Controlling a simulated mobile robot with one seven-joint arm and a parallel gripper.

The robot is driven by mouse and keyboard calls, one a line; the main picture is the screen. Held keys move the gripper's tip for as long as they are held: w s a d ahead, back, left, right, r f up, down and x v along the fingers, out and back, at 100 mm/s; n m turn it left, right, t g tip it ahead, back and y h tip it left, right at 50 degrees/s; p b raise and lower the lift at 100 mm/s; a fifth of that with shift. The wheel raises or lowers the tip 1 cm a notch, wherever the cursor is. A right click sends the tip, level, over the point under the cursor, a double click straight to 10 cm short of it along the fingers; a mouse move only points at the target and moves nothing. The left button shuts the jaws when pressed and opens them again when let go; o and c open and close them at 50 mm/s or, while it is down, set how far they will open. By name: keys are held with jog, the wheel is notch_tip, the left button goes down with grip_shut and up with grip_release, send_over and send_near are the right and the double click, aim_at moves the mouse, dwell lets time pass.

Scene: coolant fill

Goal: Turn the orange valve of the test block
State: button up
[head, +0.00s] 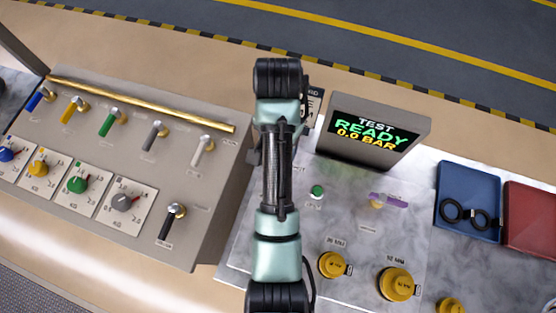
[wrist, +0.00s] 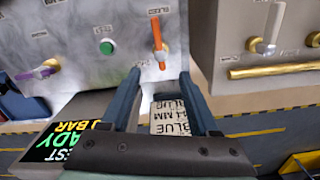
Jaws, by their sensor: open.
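The orange valve (wrist: 157,36) shows in the wrist view as a lever handle with a metal stem on the light test block (wrist: 90,30), beside a label that seems to read BLEED. My gripper (wrist: 160,72) is open, its two dark fingers pointing at the block. In the picture, the lower end of the orange handle lies just beyond the fingertips, between their lines. The fingers look empty and apart from the handle; the exact depth gap cannot be told. In the head view my arm hides the orange valve and the gripper.
The test block also bears a green button (head: 317,192), a purple valve (head: 388,200) and brass caps (head: 397,283). A display (head: 372,135) reads TEST READY 0.0 BAR. A panel of coloured levers (head: 120,165) stands at left. Blue (head: 468,200) and red (head: 532,212) trays lie at right.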

notch_tip(320, 180, down, 11)
jog(key=shift+w+f+p, duration=0.1)
jog(key=shift+p, duration=0.2)
jog(key=shift+c, duration=0.3)
grip_shut()
